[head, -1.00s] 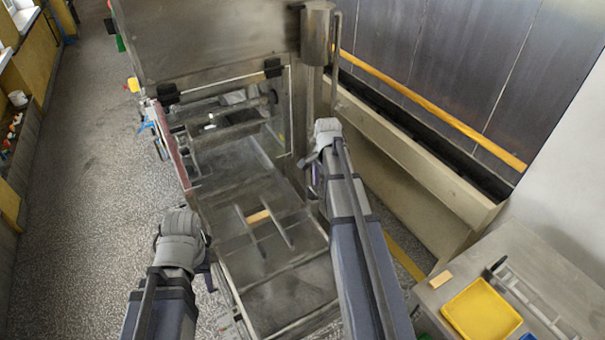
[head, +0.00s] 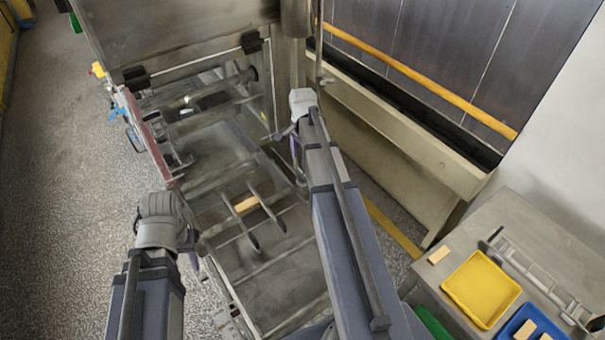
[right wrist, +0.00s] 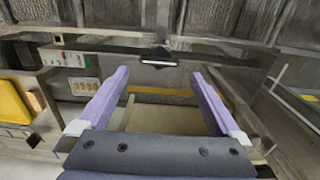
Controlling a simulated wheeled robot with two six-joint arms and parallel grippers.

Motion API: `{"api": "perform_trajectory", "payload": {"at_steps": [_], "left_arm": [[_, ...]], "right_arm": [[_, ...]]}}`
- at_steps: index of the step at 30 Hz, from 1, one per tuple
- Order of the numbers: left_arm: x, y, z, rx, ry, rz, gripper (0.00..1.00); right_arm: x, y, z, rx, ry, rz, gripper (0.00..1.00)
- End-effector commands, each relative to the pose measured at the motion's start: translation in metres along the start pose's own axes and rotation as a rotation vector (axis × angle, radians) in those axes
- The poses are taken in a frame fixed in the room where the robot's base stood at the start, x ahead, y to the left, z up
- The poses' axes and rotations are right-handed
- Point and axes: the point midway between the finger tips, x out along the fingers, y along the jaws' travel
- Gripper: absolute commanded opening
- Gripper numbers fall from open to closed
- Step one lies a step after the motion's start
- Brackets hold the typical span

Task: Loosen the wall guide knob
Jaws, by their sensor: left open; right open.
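The enrober machine (head: 165,75) stands ahead with an open mesh bed (head: 285,260). Two dark guide rails (head: 268,207) stand on the bed with a tan bar (head: 246,204) between them. I cannot make out the wall guide knob for certain. My left gripper (head: 193,238) is at the bed's left edge, its fingers mostly hidden by the hand. My right gripper (head: 294,148) is beside the machine's right post. In the right wrist view its purple fingers (right wrist: 160,76) are spread with nothing between them. A dark bracket-like part (right wrist: 158,60) shows beyond them, apart from the tips.
A steel table (head: 510,215) at the right holds a yellow tray (head: 481,288), a blue tray (head: 515,325) with tan blocks and a ladder-like metal part (head: 540,282). A yellow rail (head: 420,75) runs along the right wall. The floor (head: 60,200) at the left is clear.

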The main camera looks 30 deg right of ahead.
Motion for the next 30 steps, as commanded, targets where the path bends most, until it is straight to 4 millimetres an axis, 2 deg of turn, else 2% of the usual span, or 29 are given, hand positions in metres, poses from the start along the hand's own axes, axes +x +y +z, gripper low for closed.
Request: {"api": "perform_trajectory", "payload": {"at_steps": [1, 10, 15, 23, 30], "left_arm": [[0.013, 0.001, -0.001, -0.001, 0.0, 0.0, 0.5], [0.05, 0.004, -0.003, 0.008, 0.0, -0.002, 0.5], [0.057, 0.005, -0.003, 0.011, 0.0, -0.002, 0.5], [0.055, 0.005, -0.003, 0.011, 0.0, -0.002, 0.5], [0.055, 0.005, -0.003, 0.011, 0.0, -0.002, 0.5]], "right_arm": [[0.013, 0.0, 0.0, 0.0, 0.0, 0.0, 1.0], [0.05, 0.0, 0.0, 0.0, 0.0, 0.0, 1.0], [0.057, 0.0, 0.0, 0.0, 0.0, 0.0, 1.0], [0.056, 0.0, 0.0, 0.0, 0.0, 0.0, 1.0], [0.056, 0.0, 0.0, 0.0, 0.0, 0.0, 0.73]]}}
